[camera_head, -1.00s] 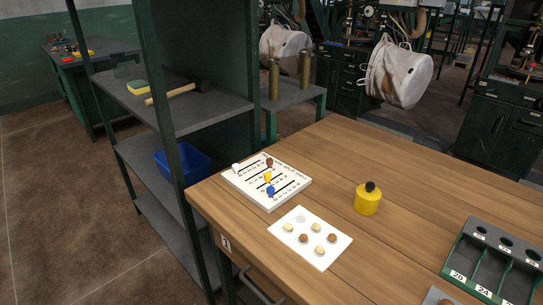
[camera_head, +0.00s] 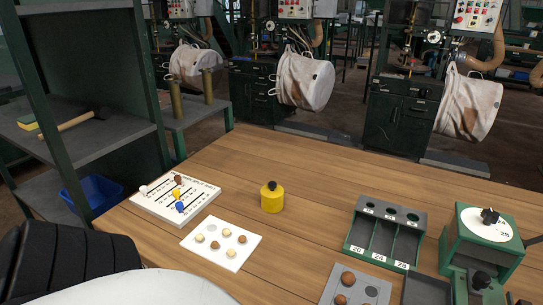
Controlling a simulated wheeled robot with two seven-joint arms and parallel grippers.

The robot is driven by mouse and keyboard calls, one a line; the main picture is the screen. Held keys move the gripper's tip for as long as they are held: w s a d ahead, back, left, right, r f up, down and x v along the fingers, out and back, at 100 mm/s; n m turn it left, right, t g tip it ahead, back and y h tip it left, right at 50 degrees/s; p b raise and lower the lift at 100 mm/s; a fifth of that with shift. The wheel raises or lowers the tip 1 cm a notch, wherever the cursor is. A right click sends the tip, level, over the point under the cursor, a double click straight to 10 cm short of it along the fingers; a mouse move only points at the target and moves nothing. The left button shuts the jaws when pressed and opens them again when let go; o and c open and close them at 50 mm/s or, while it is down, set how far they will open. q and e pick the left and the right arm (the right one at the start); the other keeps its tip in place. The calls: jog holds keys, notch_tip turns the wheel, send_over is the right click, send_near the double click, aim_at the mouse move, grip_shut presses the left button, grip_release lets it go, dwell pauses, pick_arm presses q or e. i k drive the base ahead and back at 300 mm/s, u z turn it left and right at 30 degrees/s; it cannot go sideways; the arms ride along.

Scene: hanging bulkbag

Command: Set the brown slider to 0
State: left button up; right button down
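A white slider board (camera_head: 148,208) lies on the left end of the wooden table. Its brown slider (camera_head: 178,180) stands near the board's far edge, toward the left end of its slot. A white slider (camera_head: 143,189), a yellow slider (camera_head: 176,194) and a blue slider (camera_head: 180,207) are on the same board. The printed marks are too small to read, so I cannot tell the brown slider's value. Neither of my grippers shows; nothing touches the board.
A white card with brown and cream balls (camera_head: 222,258) lies in front of the board. A yellow pot with a black knob (camera_head: 272,198) stands to the right. Green racks (camera_head: 350,243) and a dial box (camera_head: 454,240) occupy the right.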

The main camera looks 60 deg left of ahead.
aim_at(178, 179)
jog(key=z, duration=1.6)
jog(key=k, duration=2.1)
jog(key=u, duration=1.4)
